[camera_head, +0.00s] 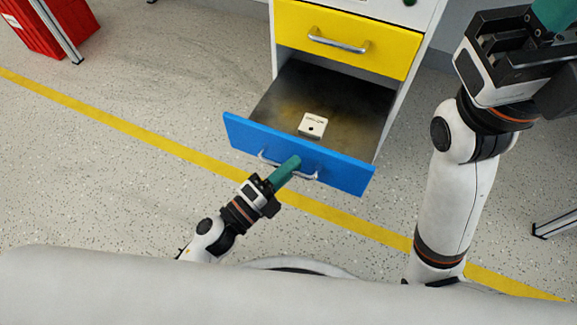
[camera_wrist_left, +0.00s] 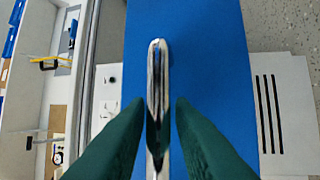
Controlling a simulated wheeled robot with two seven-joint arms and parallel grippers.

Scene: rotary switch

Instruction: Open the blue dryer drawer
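The blue drawer (camera_head: 340,174) is pulled well out of the white cabinet, and its inside shows. Its metal handle (camera_head: 265,157) runs across the front panel. My left gripper (camera_head: 291,163) is at the handle, with its teal fingers on either side of the bar. In the left wrist view the fingers (camera_wrist_left: 159,104) close in on the handle (camera_wrist_left: 157,60) against the blue front panel (camera_wrist_left: 205,60). My right gripper (camera_head: 553,14) is raised at the upper right, its fingers cut off by the picture edge.
A small white box-like item (camera_head: 312,124) lies inside the blue drawer. A closed yellow drawer (camera_head: 345,36) sits above it. A red box (camera_head: 45,25) stands at the far left. The speckled floor (camera_head: 120,170) with a yellow line is clear at the left.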

